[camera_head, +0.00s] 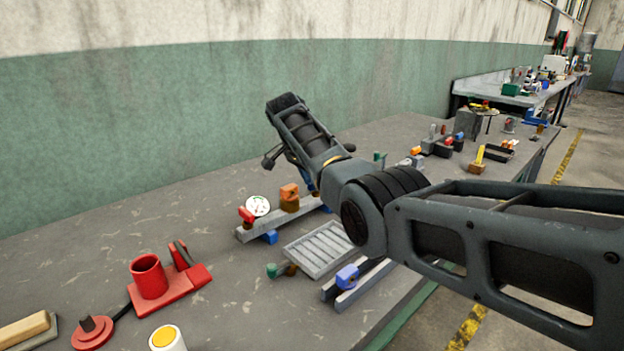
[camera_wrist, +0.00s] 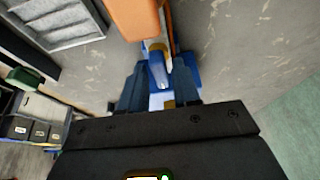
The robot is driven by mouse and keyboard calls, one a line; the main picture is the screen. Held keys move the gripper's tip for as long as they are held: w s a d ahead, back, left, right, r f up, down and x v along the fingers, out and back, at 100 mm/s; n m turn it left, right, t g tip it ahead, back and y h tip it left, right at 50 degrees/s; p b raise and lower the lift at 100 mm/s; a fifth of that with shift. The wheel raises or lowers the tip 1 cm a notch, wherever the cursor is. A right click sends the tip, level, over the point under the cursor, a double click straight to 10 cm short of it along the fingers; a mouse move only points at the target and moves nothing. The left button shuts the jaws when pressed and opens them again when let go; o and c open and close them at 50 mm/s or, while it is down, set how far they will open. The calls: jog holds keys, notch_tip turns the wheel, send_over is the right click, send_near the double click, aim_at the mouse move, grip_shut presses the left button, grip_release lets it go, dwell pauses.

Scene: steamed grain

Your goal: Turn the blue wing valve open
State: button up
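In the wrist view a blue wing valve (camera_wrist: 158,74) sits between the two fingers of my gripper (camera_wrist: 158,90). Its narrow raised wing points toward the camera, with a brassy part behind it. The fingers stand apart, one on each side of the wing, and I cannot tell whether they touch it. In the head view my arm hides most of the gripper, and only a bit of blue (camera_head: 308,183) shows beneath it, behind the rail.
An orange block (camera_head: 289,197) and a round white gauge (camera_head: 258,206) stand on the grey rail close by; the orange block also looms in the wrist view (camera_wrist: 137,18). A slatted grey tray (camera_head: 322,248) lies in front.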

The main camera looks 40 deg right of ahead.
jog(key=shift+o, duration=0.8)
jog(key=v, duration=0.7)
jog(key=shift+r+b, duration=0.35)
jog(key=shift+s+a, duration=0.1)
jog(key=shift+a, duration=0.05)
